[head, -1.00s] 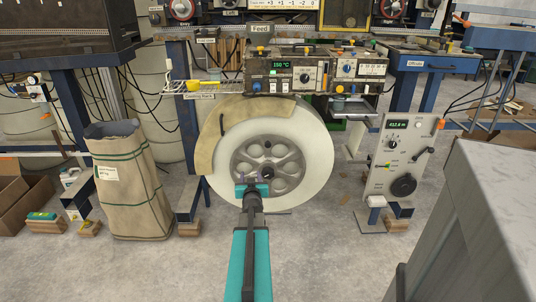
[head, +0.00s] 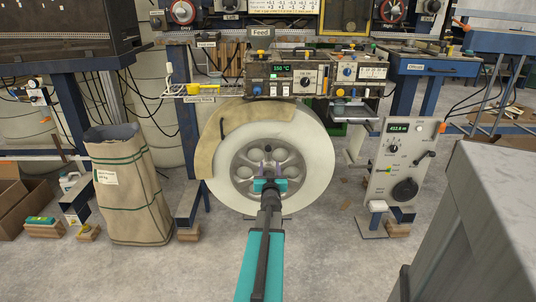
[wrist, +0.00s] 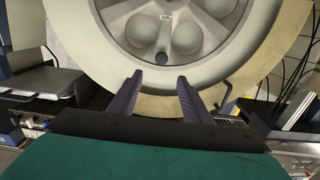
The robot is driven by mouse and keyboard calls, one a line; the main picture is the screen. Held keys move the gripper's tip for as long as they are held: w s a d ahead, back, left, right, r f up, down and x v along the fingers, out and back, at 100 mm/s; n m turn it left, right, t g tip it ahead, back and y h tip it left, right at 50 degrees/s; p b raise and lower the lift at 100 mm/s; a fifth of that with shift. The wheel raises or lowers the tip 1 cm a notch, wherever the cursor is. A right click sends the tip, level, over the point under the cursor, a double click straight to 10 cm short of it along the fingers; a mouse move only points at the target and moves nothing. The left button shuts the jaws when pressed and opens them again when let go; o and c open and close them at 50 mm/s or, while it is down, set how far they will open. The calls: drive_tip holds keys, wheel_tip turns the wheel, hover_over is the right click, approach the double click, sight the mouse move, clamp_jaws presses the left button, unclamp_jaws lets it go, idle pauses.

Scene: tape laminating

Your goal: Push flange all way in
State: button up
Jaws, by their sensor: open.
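The flange (head: 243,172) is a grey disc with round recesses, set in the middle of the large white roll (head: 318,170). In the wrist view the flange (wrist: 165,15) fills the upper part, with a dark round knob (wrist: 162,58) near its rim. My gripper (head: 268,170) is in front of the flange and hides part of its middle in the head view. In the wrist view my gripper (wrist: 158,82) has its two purple fingers apart with nothing between them. I cannot tell whether the fingers touch the flange, nor how deep it sits.
A tan curved cover (head: 216,130) wraps the roll's upper left. A control box (head: 290,78) stands above it. A tall sack (head: 128,190) is at left, a panel with dials (head: 396,165) at right, and a grey cabinet (head: 475,215) at near right.

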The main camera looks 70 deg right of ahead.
sight(269, 149)
drive_tip(key=shift+b+x, duration=0.6)
drive_tip(key=shift+x, duration=6)
drive_tip(key=c, duration=1)
drive_tip(key=shift+d, duration=0.1)
clamp_jaws()
